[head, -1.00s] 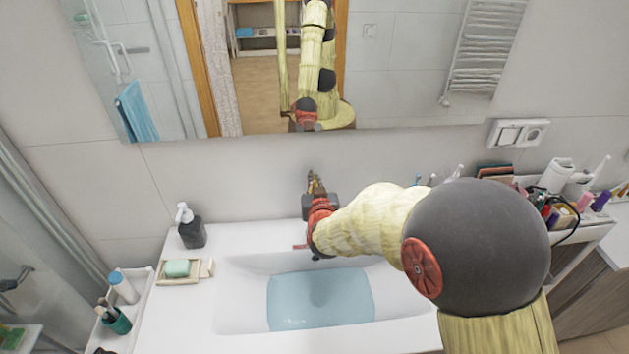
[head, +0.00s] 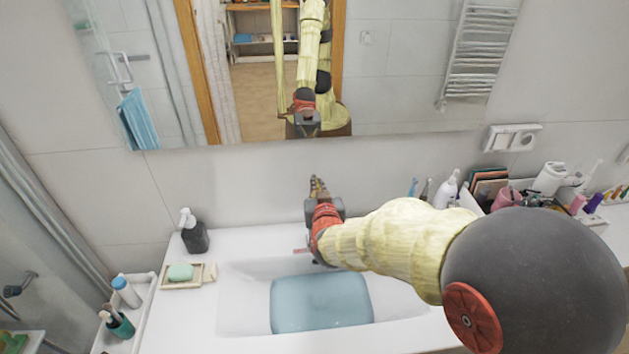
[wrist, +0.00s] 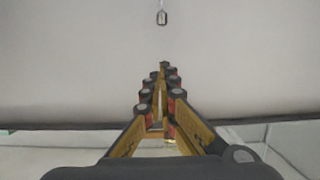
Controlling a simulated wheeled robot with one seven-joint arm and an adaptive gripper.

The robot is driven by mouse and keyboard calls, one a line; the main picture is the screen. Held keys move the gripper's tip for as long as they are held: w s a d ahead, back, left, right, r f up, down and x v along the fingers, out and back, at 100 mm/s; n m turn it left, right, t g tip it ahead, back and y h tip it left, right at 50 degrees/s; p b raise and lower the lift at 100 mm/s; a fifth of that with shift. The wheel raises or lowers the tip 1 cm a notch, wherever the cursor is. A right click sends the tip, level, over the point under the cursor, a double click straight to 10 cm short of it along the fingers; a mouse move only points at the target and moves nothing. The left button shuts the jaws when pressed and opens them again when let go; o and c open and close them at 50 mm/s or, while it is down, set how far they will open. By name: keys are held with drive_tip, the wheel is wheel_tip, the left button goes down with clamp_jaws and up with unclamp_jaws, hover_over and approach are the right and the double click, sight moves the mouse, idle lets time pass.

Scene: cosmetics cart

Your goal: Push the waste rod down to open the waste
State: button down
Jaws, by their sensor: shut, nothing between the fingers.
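My gripper (head: 317,185) is shut and empty, its fingers together and pointing at the wall behind the basin (head: 240,310). It is held above the basin's back edge, and my wrist hides most of the tap area. In the wrist view the closed fingers (wrist: 162,70) point at a plain grey surface. A small metal piece (wrist: 162,17) with a thin stem shows beyond the tips, apart from them; I cannot tell for sure whether it is the waste rod. No waste rod can be made out in the head view. Blue water (head: 320,303) stands in the basin.
A dark soap dispenser (head: 194,234) and a soap dish (head: 183,283) with green soap stand left of the basin. A white tray (head: 147,310) with bottles is at the far left. Toiletries, including a white bottle (head: 447,190), stand at the right. The mirror (head: 400,100) hangs above.

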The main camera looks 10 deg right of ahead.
drive_tip(key=shift+v, duration=2.6)
drive_tip(key=shift+a, duration=0.1)
drive_tip(key=s+d+r+g, duration=0.1)
drive_tip(key=s+d+g, duration=0.2)
drive_tip(key=s, duration=0.8)
drive_tip(key=s+d+r+g+b, duration=0.1)
drive_tip(key=s+d+g, duration=0.2)
drive_tip(key=s, duration=0.7)
drive_tip(key=s+d+r+g, duration=0.1)
drive_tip(key=s+d+g, duration=0.2)
drive_tip(key=s, duration=0.8)
drive_tip(key=shift+s+d+r+g, duration=0.2)
drive_tip(key=shift+s+d+g, duration=0.1)
drive_tip(key=shift+d, duration=0.6)
